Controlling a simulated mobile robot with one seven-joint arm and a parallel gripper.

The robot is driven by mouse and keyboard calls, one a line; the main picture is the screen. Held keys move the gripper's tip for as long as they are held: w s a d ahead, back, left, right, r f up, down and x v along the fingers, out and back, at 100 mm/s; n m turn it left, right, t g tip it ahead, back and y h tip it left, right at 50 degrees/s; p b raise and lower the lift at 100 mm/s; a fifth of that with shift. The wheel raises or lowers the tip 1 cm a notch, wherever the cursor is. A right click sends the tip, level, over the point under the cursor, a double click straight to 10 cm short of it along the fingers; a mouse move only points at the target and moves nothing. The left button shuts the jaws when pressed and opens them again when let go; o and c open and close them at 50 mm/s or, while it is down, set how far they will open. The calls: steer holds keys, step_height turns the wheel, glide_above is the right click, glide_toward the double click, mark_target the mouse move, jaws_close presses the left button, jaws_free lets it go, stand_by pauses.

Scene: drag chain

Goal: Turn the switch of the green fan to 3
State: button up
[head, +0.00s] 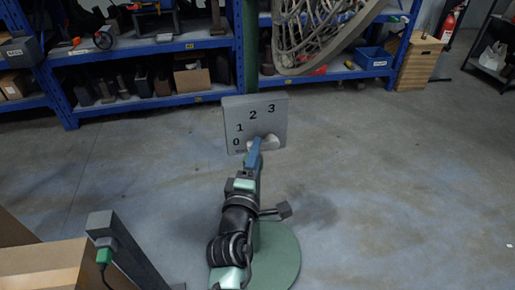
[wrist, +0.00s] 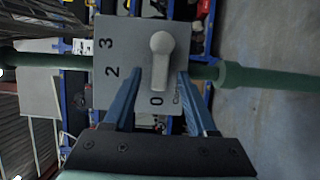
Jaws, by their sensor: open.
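The grey switch panel (head: 282,120) of the green fan is marked 0, 1, 2 and 3. In the wrist view the panel (wrist: 130,32) appears turned sideways, with the 1 hidden. Its pale knob (wrist: 161,55) has a lever pointing at 0. In the head view the knob (head: 268,143) is partly covered by my gripper (head: 255,142). In the wrist view my open blue fingers (wrist: 158,80) are on either side of the lever, with gaps visible. The green fan pole (head: 249,50) rises behind the panel, and its round green base (head: 283,258) is on the floor.
Blue shelves (head: 150,45) with tools and bins stand behind the panel. A large round mesh cage (head: 315,35) is at the upper right. A cardboard box (head: 45,268) and grey post (head: 125,250) are at the lower left. The floor to the right is clear.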

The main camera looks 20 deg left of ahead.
mark_target(263, 143)
steer(key=shift+x, duration=1.25)
jaws_close()
